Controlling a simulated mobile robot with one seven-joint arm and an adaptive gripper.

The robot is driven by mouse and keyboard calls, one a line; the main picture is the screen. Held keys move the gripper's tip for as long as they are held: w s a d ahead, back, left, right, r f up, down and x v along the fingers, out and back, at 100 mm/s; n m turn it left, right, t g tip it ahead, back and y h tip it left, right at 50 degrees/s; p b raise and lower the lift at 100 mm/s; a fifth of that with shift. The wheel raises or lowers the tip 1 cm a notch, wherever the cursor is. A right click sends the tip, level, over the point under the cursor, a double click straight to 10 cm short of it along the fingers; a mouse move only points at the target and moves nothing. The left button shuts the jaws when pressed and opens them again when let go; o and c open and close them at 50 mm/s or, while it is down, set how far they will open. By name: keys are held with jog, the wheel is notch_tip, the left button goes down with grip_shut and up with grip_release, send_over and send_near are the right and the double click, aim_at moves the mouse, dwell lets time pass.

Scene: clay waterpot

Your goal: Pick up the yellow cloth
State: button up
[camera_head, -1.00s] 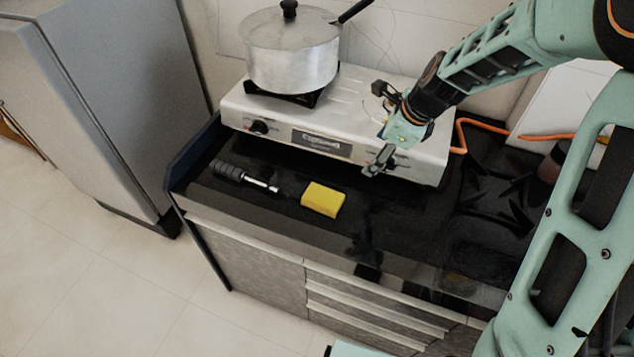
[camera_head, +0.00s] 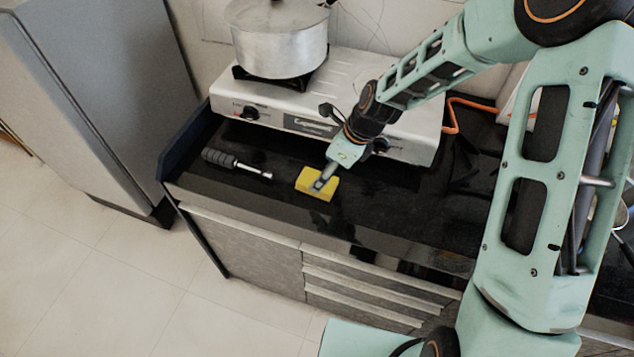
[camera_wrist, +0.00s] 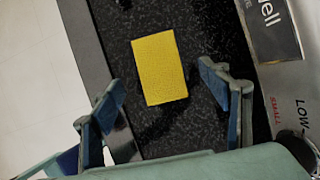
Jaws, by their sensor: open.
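The yellow cloth (camera_head: 307,181) is a small flat rectangular block on the black countertop, in front of the stove. It also shows whole in the wrist view (camera_wrist: 159,68), lying ahead of the fingers. My gripper (camera_head: 321,184) is over the cloth in the head view and covers part of it. In the wrist view my gripper (camera_wrist: 165,92) is open, with one finger left of the cloth and one right of it. Nothing is between the fingers' grip surfaces in contact; the cloth looks apart from both. The height above the cloth is hard to tell.
A screwdriver-like tool (camera_head: 236,164) with a black handle lies left of the cloth. Behind is a silver gas stove (camera_head: 350,80) with a metal pot (camera_head: 278,40). An orange hose (camera_head: 452,115) runs at right. The counter's front edge (camera_head: 250,218) is close to the cloth.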

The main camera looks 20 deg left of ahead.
jog(key=x, duration=0.4)
jog(key=shift+s+f, duration=0.15)
jog(key=shift+f, duration=0.05)
jog(key=shift+f, duration=0.25)
dwell(0.3)
jog(key=c, duration=1.2)
jog(key=shift+o, duration=0.2)
jog(key=shift+r, duration=0.15)
